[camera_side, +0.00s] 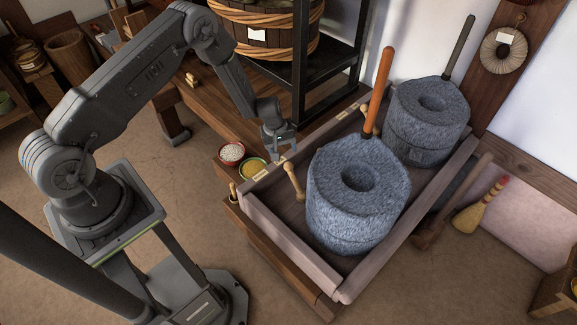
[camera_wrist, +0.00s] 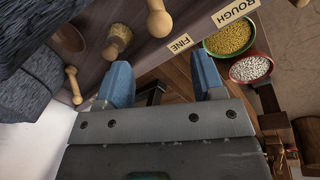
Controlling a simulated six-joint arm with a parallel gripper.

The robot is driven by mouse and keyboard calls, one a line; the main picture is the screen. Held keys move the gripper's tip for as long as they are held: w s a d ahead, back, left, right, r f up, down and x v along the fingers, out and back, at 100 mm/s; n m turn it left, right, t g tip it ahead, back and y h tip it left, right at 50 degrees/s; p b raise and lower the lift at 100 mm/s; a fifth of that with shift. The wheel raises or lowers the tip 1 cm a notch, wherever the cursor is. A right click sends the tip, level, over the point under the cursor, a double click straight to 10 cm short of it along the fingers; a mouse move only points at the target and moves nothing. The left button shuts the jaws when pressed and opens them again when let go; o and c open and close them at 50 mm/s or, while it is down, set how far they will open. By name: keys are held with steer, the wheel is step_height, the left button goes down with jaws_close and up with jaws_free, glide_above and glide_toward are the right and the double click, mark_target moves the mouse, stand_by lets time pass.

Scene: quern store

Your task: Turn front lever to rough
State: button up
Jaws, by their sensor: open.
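The front lever (camera_side: 293,182) is a pale wooden stick with a rounded end, beside the front grey quern (camera_side: 357,195) in the wooden trough. In the wrist view, the knob end of a wooden lever (camera_wrist: 159,20), seemingly the front one, lies closer to the FINE label (camera_wrist: 181,43) than to the ROUGH label (camera_wrist: 236,10). My gripper (camera_side: 280,150) is above the trough's left edge, near the labels. In the wrist view my gripper (camera_wrist: 162,76) has its blue fingers apart with nothing between them. The lever is outside the fingers.
A bowl of yellow grain (camera_side: 254,168) and a bowl of white grain (camera_side: 231,152) sit left of the trough. A second quern (camera_side: 428,115) stands behind the front one. An orange upright handle (camera_side: 378,90) rises from the front quern. A dark rack post (camera_side: 300,60) stands behind my gripper.

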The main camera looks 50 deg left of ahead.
mark_target(287, 163)
steer(key=f, duration=0.3)
steer(key=w+f, duration=0.1)
steer(key=f, duration=0.2)
steer(key=d+f, duration=0.1)
steer(key=f, duration=0.2)
steer(key=shift+w+f, duration=0.3)
steer(key=shift+f, duration=0.1)
steer(key=shift+c, duration=0.3)
jaws_close()
